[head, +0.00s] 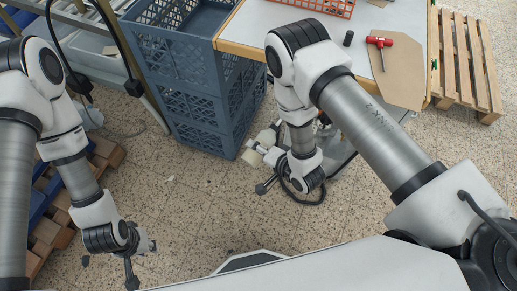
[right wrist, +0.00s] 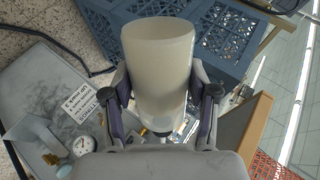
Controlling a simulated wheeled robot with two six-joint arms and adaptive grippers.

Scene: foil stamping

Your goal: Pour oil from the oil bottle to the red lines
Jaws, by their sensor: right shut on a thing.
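In the right wrist view, a whitish, translucent oil bottle (right wrist: 158,75) stands out between the two fingers of my right gripper (right wrist: 166,98), which is shut on its sides. Its wide flat end faces away from the wrist. No red lines can be made out.
A grey machine with a sign (right wrist: 80,103) and a round gauge (right wrist: 82,145) lies left of the bottle. Blue crates (head: 200,100) are stacked beside the table (head: 250,25). A red-handled tool (head: 380,42) lies on it. A pallet (head: 465,60) stands right. The middle floor is clear.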

